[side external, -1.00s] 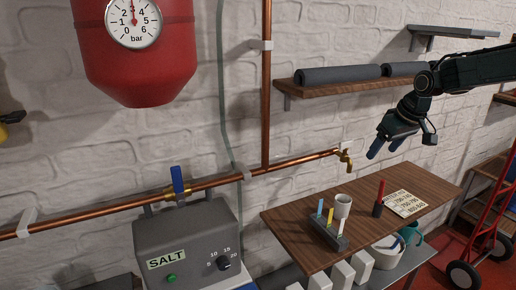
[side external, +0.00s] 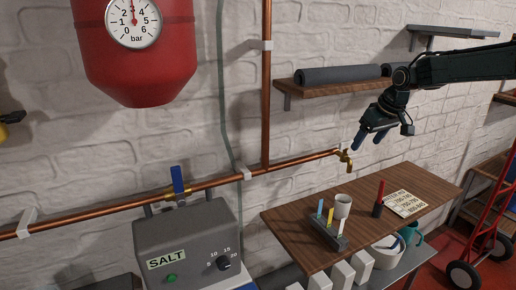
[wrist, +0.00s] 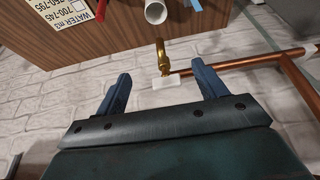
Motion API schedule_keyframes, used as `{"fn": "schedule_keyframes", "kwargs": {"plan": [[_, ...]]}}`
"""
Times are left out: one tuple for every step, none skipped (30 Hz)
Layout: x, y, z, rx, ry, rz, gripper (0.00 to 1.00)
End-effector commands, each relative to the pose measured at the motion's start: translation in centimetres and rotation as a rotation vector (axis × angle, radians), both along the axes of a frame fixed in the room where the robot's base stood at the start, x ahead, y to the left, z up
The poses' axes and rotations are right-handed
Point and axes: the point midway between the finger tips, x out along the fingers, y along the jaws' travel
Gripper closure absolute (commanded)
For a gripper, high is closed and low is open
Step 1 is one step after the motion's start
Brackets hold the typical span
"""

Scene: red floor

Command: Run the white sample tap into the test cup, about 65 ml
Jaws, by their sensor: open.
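The brass sample tap (side external: 345,160) ends the copper pipe above the wooden table. A small white piece sits at its top; I cannot tell whether it is the handle. In the wrist view the tap (wrist: 161,56) and the white piece (wrist: 167,82) show between and beyond my fingers. The white test cup (side external: 342,205) stands upright on the table below the tap; it is partly cut off in the wrist view (wrist: 155,13). Its inside is too small to read. No water stream shows. My gripper (side external: 367,142) is open and empty, right of the tap and apart from it.
A rack with coloured sticks (side external: 328,229) stands in front of the cup. The copper pipe (side external: 297,161) runs along the wall.

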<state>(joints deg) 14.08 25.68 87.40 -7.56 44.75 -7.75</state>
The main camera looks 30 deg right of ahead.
Motion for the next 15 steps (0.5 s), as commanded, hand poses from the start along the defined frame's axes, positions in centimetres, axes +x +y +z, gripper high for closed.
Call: {"fn": "schedule_keyframes", "kwargs": {"plan": [[0.6, 0.0, 0.0, 0.000, 0.000, 0.001, 0.29], [0.8, 0.0, -0.1, 0.000, 0.001, 0.000, 0.29], [1.2, 0.0, -0.1, 0.000, 0.001, 0.000, 0.29], [1.5, 0.0, -0.1, 0.000, 0.001, 0.000, 0.29], [1.8, 0.0, -0.1, 0.000, 0.000, 0.000, 0.29], [2.2, 0.0, -0.1, 0.000, 0.000, -0.001, 0.29], [2.5, 0.0, -0.1, 0.000, 0.001, -0.001, 0.29], [2.7, 0.0, 0.0, 0.000, 0.000, -0.001, 0.29], [3.1, 0.0, -0.1, 0.000, 0.001, -0.001, 0.29], [3.4, 0.0, -0.1, 0.000, 0.000, -0.001, 0.29], [3.6, 0.0, -0.1, 0.000, 0.000, -0.001, 0.29], [4.0, 0.0, 0.0, 0.000, 0.000, 0.000, 0.29], [4.2, 0.0, -0.1, 0.000, 0.000, 0.000, 0.29], [4.5, 0.0, -0.1, 0.000, 0.001, 0.000, 0.29], [4.8, 0.0, 0.0, 0.000, 0.001, 0.000, 0.29]]}}
